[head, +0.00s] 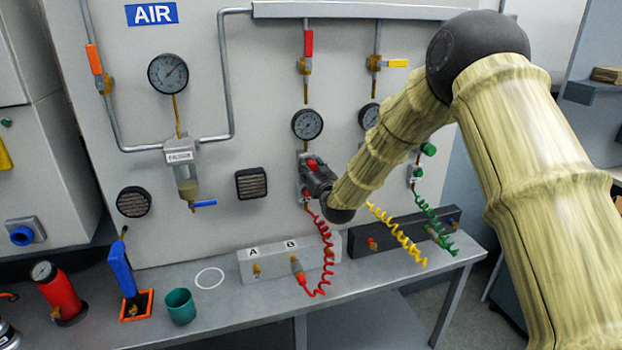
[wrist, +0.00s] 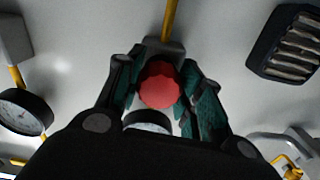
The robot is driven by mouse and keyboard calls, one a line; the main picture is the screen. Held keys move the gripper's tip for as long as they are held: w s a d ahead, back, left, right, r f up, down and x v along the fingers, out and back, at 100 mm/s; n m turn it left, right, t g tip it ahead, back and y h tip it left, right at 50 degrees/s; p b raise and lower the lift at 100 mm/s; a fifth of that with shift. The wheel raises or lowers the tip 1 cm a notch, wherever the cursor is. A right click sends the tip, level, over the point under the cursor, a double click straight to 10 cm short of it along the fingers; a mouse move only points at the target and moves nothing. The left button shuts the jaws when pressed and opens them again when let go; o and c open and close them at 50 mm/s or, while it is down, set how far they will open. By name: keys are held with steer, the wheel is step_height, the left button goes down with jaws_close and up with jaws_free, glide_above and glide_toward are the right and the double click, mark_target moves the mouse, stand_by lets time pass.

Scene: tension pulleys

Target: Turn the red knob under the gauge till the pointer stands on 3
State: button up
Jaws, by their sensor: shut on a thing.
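The red knob (head: 312,164) is on the wall panel just under the middle gauge (head: 307,124), a round dark dial with a white face. The gauge's pointer and numbers are too small to read. My gripper (head: 308,168) is at the knob, partly covering it in the head view. In the wrist view the red knob (wrist: 160,84) sits between the two green-padded fingers of my gripper (wrist: 163,92), which are shut on its sides. The gauge face (wrist: 147,122) shows below the knob there, mostly hidden behind my gripper.
A second gauge (head: 369,116) is just right, beside my arm. A vent (head: 251,184) is to the left. Red (head: 325,247), yellow (head: 398,234) and green (head: 433,216) coiled hoses hang below. The bench holds a grey block (head: 265,262) and a teal cup (head: 180,307).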

steer(key=m+b, duration=0.3)
steer(key=b, duration=0.1)
steer(key=m+b, duration=0.1)
steer(key=m, duration=0.1)
steer(key=shift+f+m+b, duration=0.25)
steer(key=shift+m+b, duration=0.05)
steer(key=shift+b, duration=0.1)
steer(key=m+b, duration=0.2)
steer(key=m, duration=0.1)
steer(key=m+b, duration=0.1)
steer(key=b, duration=0.1)
steer(key=shift+r, duration=0.25)
steer(key=shift+m, duration=0.3)
steer(key=o, duration=1)
steer(key=v, duration=1.2)
steer(key=shift+r, duration=0.1)
steer(key=shift+a, duration=0.1)
